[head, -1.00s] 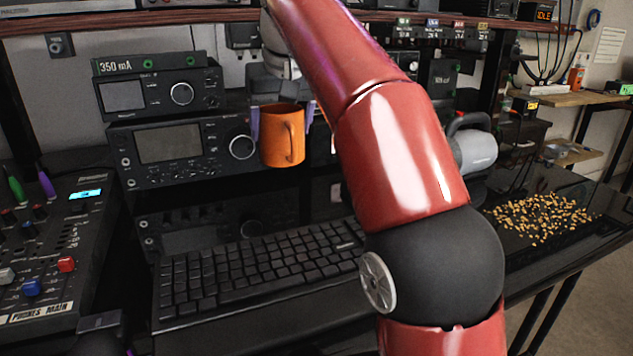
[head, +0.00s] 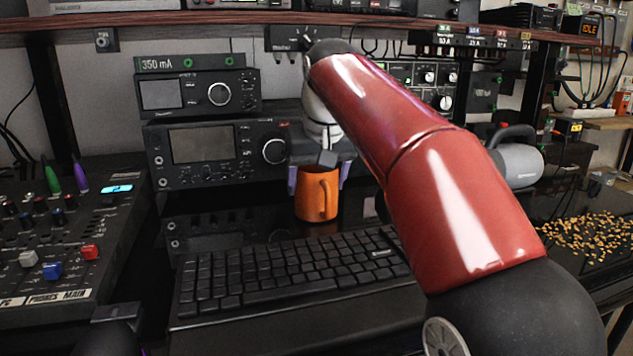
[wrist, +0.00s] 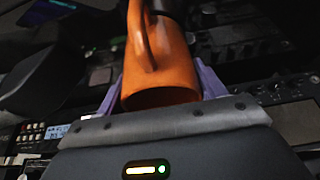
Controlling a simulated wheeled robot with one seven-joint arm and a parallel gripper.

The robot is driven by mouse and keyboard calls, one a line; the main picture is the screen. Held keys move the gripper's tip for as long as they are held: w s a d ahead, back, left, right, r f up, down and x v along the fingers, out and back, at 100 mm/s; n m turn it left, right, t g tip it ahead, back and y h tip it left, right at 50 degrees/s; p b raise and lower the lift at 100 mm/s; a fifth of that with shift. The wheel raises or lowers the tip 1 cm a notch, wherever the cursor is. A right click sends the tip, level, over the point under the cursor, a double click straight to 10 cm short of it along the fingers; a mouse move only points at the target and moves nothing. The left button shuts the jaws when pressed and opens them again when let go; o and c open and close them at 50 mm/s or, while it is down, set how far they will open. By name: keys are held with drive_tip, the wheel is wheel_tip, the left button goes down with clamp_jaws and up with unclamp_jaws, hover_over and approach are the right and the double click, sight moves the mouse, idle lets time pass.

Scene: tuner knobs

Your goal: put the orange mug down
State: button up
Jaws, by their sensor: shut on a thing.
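The orange mug (head: 312,197) is upright in the head view, just behind the keyboard and in front of the stacked radios. Its handle faces the camera, a little right of the mug's middle. My gripper (head: 318,180) comes from above, with its purple fingers shut on the mug's two sides. In the wrist view the mug (wrist: 165,65) lies between the purple fingers (wrist: 162,88), its open rim towards the palm. The mug's base is low, close to the dark glossy desk (head: 240,222); I cannot tell whether it touches.
A black keyboard (head: 290,270) lies in front of the mug. Stacked radios (head: 200,150) stand behind and left. A mixer (head: 60,235) is at far left. A grey cylindrical device (head: 517,165) and scattered golden bits (head: 590,235) are at right. A shelf (head: 200,18) crosses above.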

drive_tip(key=o, duration=1.2)
drive_tip(key=shift+f, duration=0.1)
drive_tip(key=p+v, duration=0.4)
drive_tip(key=v, duration=0.8)
drive_tip(key=shift+p, duration=0.3)
